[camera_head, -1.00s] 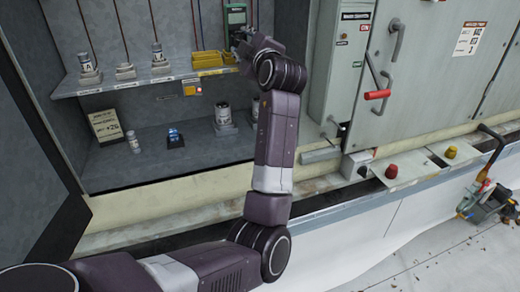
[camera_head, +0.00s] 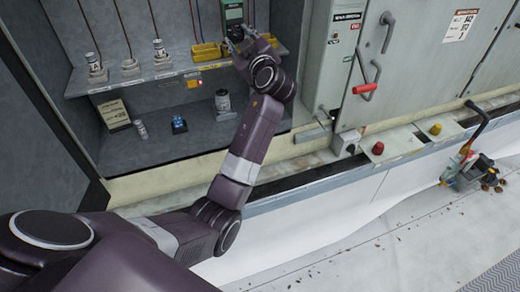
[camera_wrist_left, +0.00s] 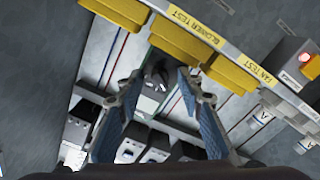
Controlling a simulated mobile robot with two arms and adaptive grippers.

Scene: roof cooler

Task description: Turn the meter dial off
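The meter (camera_head: 233,14) is a green upright device at the top of the head view, above the shelf with yellow bins. In the left wrist view, where the scene looks upside down, a grey-green device with a dark knob-like part, likely the meter and its dial (camera_wrist_left: 153,84), shows between the fingers. The dial's setting is too small to read. My left gripper (camera_head: 238,42) is just below and in front of the meter. Its two blue-padded fingers (camera_wrist_left: 158,82) are spread apart with nothing clamped between them. My right gripper is not in view.
Yellow bins (camera_head: 206,51) sit on the shelf (camera_head: 130,82) beside the gripper; yellow trays labelled blower test and fan test (camera_wrist_left: 188,38) are close in the wrist view. A grey cabinet with a red handle (camera_head: 364,88) stands to the right. Canisters stand below the shelf.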

